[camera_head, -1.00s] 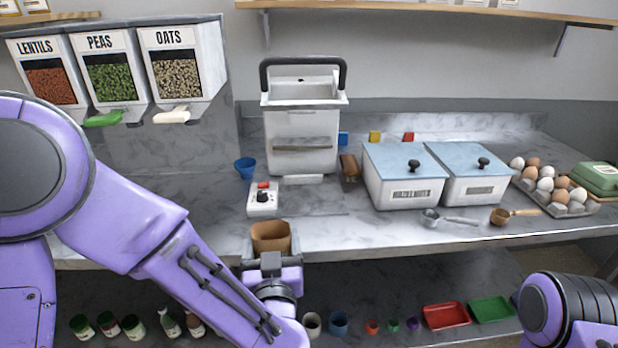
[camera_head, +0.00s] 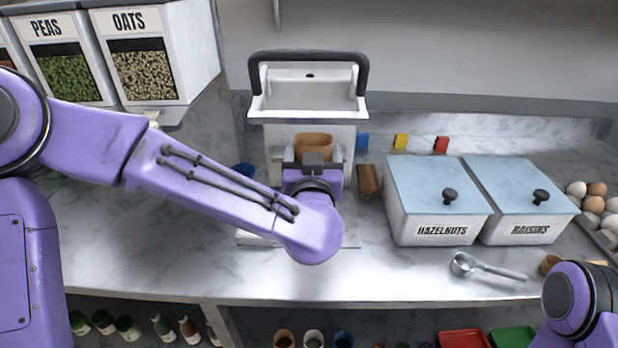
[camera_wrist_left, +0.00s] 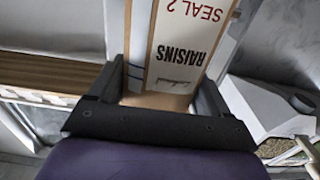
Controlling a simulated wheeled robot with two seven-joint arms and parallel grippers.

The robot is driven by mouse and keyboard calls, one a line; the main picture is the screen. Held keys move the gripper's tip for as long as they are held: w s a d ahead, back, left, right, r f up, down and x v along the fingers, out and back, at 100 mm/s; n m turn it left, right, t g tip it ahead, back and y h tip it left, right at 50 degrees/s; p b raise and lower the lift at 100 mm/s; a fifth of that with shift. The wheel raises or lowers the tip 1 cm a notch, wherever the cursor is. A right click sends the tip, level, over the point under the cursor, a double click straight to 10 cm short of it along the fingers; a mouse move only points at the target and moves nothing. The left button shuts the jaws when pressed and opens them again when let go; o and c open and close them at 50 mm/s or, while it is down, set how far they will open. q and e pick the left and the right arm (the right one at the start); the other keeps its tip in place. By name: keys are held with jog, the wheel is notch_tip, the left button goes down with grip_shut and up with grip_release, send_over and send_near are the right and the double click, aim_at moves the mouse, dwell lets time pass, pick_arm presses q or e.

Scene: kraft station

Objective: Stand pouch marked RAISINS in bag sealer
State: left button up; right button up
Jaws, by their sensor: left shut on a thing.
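My left gripper (camera_head: 314,160) is shut on a brown pouch (camera_head: 314,142). In the left wrist view the pouch (camera_wrist_left: 185,45) shows a white label reading RAISINS and "SEAL 2", with a finger on each side. The bag sealer (camera_head: 350,103), a white machine with a black handle, stands on the counter. The pouch is held upright in front of the sealer's front face. My gripper and arm hide the sealer's lower front, and I cannot tell whether the pouch touches it. My right gripper is out of view; only part of that arm shows at lower right.
Right of the sealer are a brown block (camera_head: 368,181), the hazelnuts box (camera_head: 437,234) and the raisins box (camera_head: 530,234). A metal scoop (camera_head: 485,267) lies before them. Eggs (camera_head: 597,205) are at far right. Dispensers (camera_head: 140,70) stand at left.

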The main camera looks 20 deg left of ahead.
pick_arm(q)
jog(key=w+a+f, duration=0.2)
jog(key=w+f, duration=0.2)
jog(key=f, duration=0.5)
jog(key=shift+w, duration=0.2)
jog(key=shift+f, duration=0.15)
jog(key=o, duration=1.4)
jog(key=shift+a, duration=0.1)
